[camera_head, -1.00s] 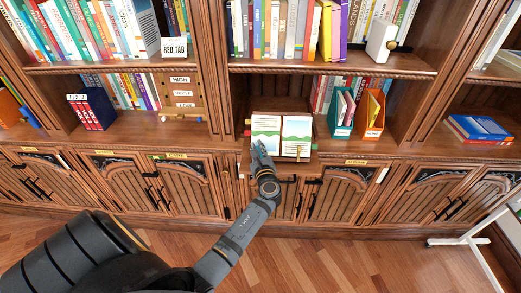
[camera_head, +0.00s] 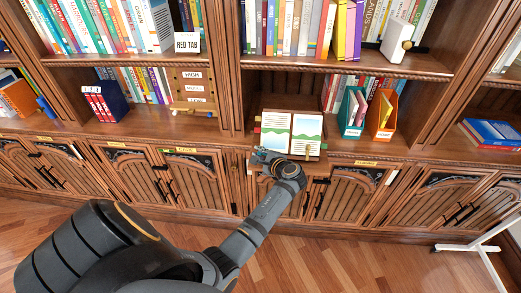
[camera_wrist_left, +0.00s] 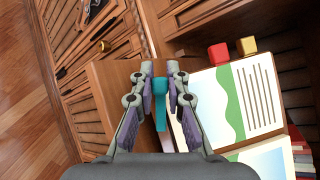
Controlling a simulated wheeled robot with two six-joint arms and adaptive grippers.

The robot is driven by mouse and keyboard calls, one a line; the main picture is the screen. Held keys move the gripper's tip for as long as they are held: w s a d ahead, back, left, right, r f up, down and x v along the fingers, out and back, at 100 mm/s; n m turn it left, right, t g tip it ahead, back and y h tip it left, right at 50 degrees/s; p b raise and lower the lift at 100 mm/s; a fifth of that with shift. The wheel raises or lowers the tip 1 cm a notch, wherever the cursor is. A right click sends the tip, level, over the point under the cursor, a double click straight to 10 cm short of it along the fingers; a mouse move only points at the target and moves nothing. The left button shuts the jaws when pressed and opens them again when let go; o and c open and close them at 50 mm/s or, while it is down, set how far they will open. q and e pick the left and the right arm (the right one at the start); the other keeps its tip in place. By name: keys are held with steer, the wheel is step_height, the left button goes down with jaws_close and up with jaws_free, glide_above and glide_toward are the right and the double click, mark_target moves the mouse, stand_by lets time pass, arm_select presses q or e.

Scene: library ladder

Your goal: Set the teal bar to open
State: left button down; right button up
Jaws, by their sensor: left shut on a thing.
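The teal bar (camera_wrist_left: 160,104) is upright in the left wrist view, between the two fingers of my left gripper (camera_wrist_left: 159,76). The fingers are closed on its sides. It is at the edge of a wooden ledge, beside an open book (camera_wrist_left: 240,100) with green-and-white pages. In the head view my left gripper (camera_head: 262,157) is at the lower left corner of the open book (camera_head: 290,134), and the bar is mostly hidden by the gripper. My right gripper is not in view.
A red block (camera_wrist_left: 218,54) and a gold block (camera_wrist_left: 247,45) stick out at the book's side. A teal file holder (camera_head: 351,112) and an orange one (camera_head: 381,115) stand right of the book.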

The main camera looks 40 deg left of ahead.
arm_select(q)
steer(key=shift+s+f+n+g+h, duration=0.2)
steer(key=shift+f+n+g+h, duration=0.1)
steer(key=shift+n, duration=0.5)
steer(key=c, duration=1.3)
jaws_free()
